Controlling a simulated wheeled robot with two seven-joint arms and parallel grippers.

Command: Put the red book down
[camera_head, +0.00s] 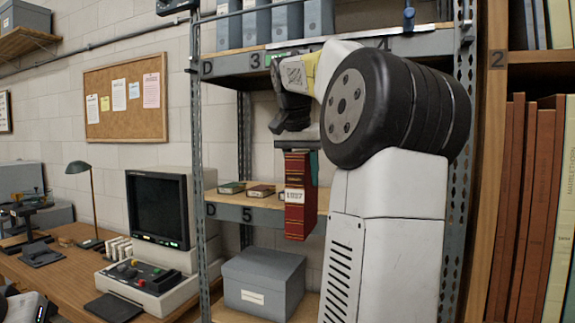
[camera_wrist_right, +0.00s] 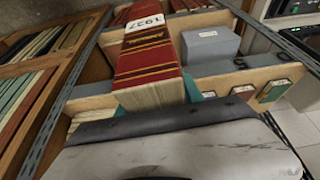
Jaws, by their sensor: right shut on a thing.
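In the right wrist view the red book (camera_wrist_right: 150,62) stretches away from the dark gripper pad (camera_wrist_right: 165,122). Teal covers show just behind the book; whether they touch it I cannot tell.
A green book (camera_head: 231,187) and a brown book (camera_head: 262,191) lie on shelf D 5, left of the red book. A grey box (camera_head: 262,280) sits on the shelf below. Grey binders (camera_head: 288,20) stand above. A desk with a monitor (camera_head: 158,207) is at left.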

